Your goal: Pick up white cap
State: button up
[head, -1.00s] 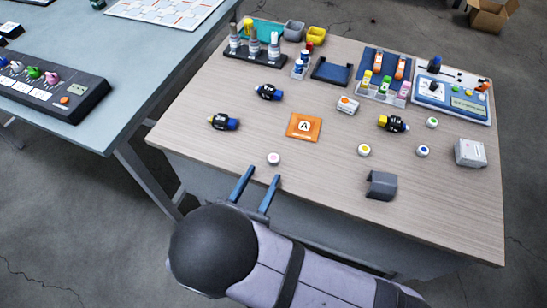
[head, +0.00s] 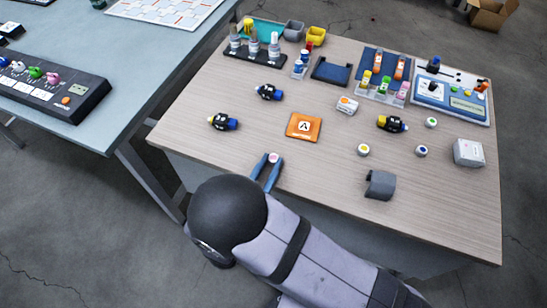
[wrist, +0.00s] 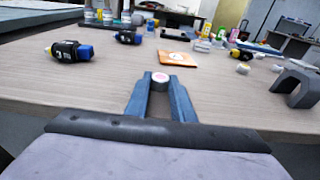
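A small round white cap with a pink-red mark on top (head: 273,158) is at the front left of the wooden table. My gripper (head: 273,157) has its two blue fingers on either side of this cap, closed in on it. In the wrist view the cap (wrist: 160,81) sits between the fingertips (wrist: 160,80), with its top showing and its sides partly hidden by the fingers. The cap appears to be at table height; I cannot tell whether it is lifted. Other white caps lie to the right, with yellow (head: 363,150), blue (head: 421,151) and green (head: 432,122) marks.
An orange packet (head: 304,127) lies beyond the cap. Black bottles lie at left (head: 223,122) and farther back (head: 269,92). A grey curved holder (head: 380,185) stands near the front edge on the right. Bare tabletop surrounds the gripper.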

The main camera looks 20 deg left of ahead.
jog(key=shift+r, duration=0.2)
notch_tip(320, 180, up, 10)
jog(key=shift+f+p, duration=0.2)
jog(key=shift+p, duration=0.15)
dwell(0.4)
